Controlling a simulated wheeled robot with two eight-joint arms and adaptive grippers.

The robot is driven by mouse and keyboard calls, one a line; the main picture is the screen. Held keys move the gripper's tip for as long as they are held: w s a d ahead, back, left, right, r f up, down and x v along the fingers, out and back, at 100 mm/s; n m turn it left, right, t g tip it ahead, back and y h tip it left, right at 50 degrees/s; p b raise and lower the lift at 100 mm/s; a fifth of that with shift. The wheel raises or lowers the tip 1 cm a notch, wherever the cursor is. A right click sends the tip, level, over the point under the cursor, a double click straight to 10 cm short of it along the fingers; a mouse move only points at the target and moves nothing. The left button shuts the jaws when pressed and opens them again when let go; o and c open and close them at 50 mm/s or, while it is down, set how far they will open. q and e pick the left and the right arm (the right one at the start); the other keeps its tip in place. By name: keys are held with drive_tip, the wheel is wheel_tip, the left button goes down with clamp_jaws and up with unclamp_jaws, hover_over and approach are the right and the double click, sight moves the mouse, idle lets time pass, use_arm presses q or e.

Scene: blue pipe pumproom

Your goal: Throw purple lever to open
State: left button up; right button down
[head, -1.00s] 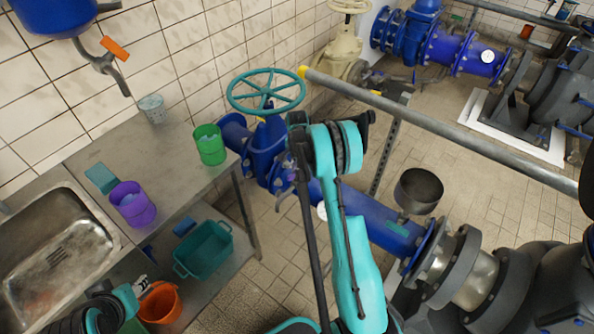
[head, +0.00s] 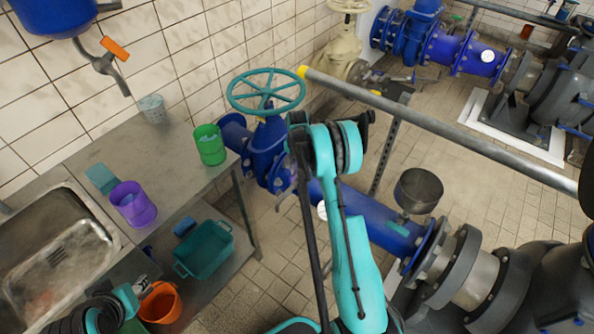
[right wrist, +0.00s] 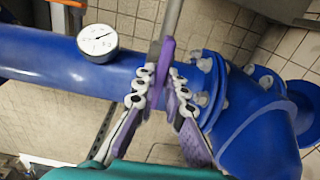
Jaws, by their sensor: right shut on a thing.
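The purple lever (right wrist: 166,53) shows in the right wrist view, standing in front of the large blue pipe (right wrist: 65,52). A grey bar runs up from it to the top edge. My right gripper (right wrist: 162,74) is shut on the lever, with one finger on each side. In the head view this gripper and the lever are hidden behind my turquoise right arm, beside the blue valve body (head: 270,150). My left gripper (head: 140,283) is small at the lower left of the head view, near the orange bucket; its jaw opening is unclear.
A round gauge (right wrist: 97,42) sits on the pipe, and a bolted flange (right wrist: 208,85) is right of the lever. A teal handwheel (head: 266,91) tops the valve. A grey rail (head: 440,128) crosses behind my arm. A metal counter (head: 170,165) stands left.

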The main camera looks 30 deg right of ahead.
drive_tip(key=c, duration=1.6)
unclamp_jaws()
wheel_tip(320, 180, up, 12)
drive_tip(key=s+a+r+n+t, duration=0.2)
drive_tip(key=s+a+r+n, duration=0.1)
drive_tip(key=s+a+r, duration=0.3)
drive_tip(key=s+a+r+n+t, duration=0.1)
drive_tip(key=s+a+r+n, duration=0.25)
drive_tip(key=a+r, duration=0.4)
drive_tip(key=s+a+n+t, duration=0.2)
drive_tip(key=s+a+n, duration=0.1)
drive_tip(key=s, duration=0.6)
drive_tip(key=s+a+n+t, duration=0.2)
drive_tip(key=s+a, duration=0.3)
drive_tip(key=s, duration=0.5)
drive_tip(key=shift+n, duration=0.85)
